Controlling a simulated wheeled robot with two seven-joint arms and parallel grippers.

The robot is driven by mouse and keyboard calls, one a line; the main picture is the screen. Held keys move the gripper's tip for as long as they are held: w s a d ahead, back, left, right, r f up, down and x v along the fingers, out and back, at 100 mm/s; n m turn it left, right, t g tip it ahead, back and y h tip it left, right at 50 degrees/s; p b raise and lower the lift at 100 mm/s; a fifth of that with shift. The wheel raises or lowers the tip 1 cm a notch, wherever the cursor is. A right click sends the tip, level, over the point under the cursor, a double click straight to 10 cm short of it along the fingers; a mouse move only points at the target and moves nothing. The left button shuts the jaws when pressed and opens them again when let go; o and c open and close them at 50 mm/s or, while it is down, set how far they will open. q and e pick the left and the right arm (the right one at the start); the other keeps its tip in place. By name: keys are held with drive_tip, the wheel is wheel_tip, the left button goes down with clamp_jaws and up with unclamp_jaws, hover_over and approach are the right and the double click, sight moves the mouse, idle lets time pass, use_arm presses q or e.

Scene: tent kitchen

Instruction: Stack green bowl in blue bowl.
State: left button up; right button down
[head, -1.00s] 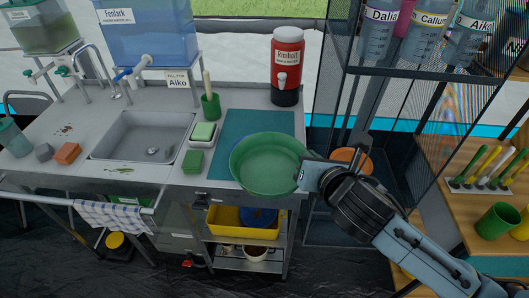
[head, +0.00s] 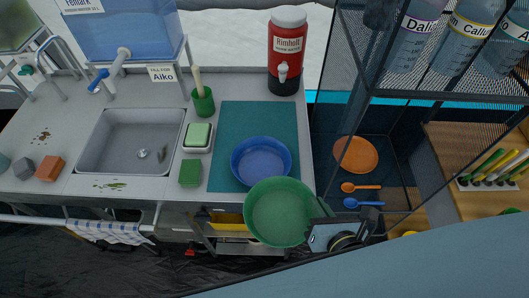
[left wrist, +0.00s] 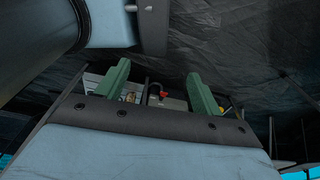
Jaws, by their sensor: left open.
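The green bowl (head: 278,212) is held upright at its right rim by my right gripper (head: 318,214), whose jaws look closed on it. In the head view it sits in front of the counter's edge and overlaps the front rim of the blue bowl; whether they touch cannot be told. The blue bowl (head: 261,157) stands upright and empty on the teal mat (head: 258,117), near its front. My left gripper shows only in the left wrist view (left wrist: 154,80), with its green fingers apart and nothing between them, over the dark floor.
A sink (head: 125,140), sponges and a green brush cup (head: 203,102) lie left of the mat. A red drink cooler (head: 287,55) stands behind it. A mesh shelf rack with an orange plate (head: 356,154) is at the right. The mat's back half is clear.

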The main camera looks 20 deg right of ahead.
drive_tip(key=w+p, duration=0.1)
drive_tip(key=w, duration=1.6)
drive_tip(key=shift+w+a+p, duration=0.1)
drive_tip(key=shift+w+p, duration=0.05)
drive_tip(key=shift+p, duration=0.25)
drive_tip(key=shift+w+f, duration=0.1)
drive_tip(key=shift+w, duration=0.05)
use_arm(q)
drive_tip(key=shift+s+r+b, duration=0.25)
drive_tip(key=shift+r+b, duration=0.15)
drive_tip(key=shift+r, duration=0.15)
use_arm(e)
drive_tip(key=shift+f, duration=1.65)
drive_tip(key=shift+f, duration=0.3)
use_arm(q)
drive_tip(key=shift+f, duration=0.15)
use_arm(e)
drive_tip(key=c, duration=1.6)
unclamp_jaws()
drive_tip(key=shift+f, duration=0.1)
